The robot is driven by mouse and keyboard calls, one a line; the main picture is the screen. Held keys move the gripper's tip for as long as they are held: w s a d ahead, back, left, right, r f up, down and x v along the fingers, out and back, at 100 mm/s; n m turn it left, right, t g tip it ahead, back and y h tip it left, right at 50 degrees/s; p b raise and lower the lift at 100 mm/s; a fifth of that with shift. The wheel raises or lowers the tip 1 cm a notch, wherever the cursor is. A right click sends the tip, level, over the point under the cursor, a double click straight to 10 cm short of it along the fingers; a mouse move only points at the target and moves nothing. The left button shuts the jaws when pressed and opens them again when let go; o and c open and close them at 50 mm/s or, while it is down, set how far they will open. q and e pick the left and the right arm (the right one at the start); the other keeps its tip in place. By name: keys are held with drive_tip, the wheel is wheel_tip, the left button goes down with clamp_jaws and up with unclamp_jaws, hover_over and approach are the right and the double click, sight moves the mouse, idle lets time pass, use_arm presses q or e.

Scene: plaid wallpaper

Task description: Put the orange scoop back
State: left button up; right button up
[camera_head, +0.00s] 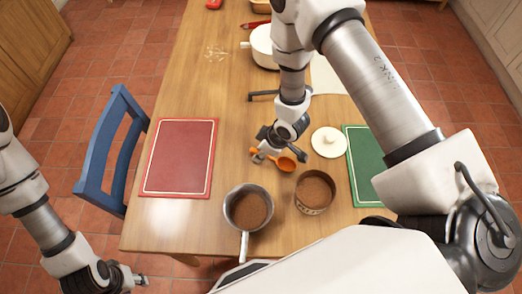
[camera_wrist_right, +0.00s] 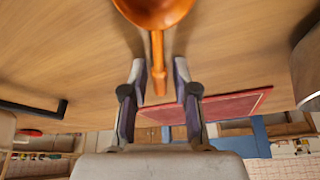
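The orange scoop (camera_head: 286,164) is near the middle of the table, between the red board and the white lid. Its handle points left and slightly up in the head view. My right gripper (camera_head: 263,152) is over the handle. In the right wrist view the scoop (camera_wrist_right: 155,12) has its bowl at the top edge and its handle running down between the fingers of my right gripper (camera_wrist_right: 158,85). These fingers are open, with gaps on both sides of the handle. My left gripper (camera_head: 138,278) is at the lower left, beyond the table edge; its opening is unclear.
A saucepan (camera_head: 235,190) and a round tin (camera_head: 315,207), both with brown contents, stand near the front. A red board (camera_head: 180,157) lies left and a green board (camera_head: 362,165) right. The white lid (camera_head: 328,142), white pot (camera_head: 262,46) and dark bar (camera_head: 262,95) are farther back.

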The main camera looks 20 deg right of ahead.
sight(275, 159)
drive_tip(key=shift+r, duration=0.1)
drive_tip(key=shift+r, duration=0.2)
drive_tip(key=shift+s+d+r, duration=0.1)
drive_tip(key=shift+d+r, duration=0.05)
drive_tip(key=shift+r, duration=0.15)
drive_tip(key=b+v, duration=0.1)
drive_tip(key=v, duration=1)
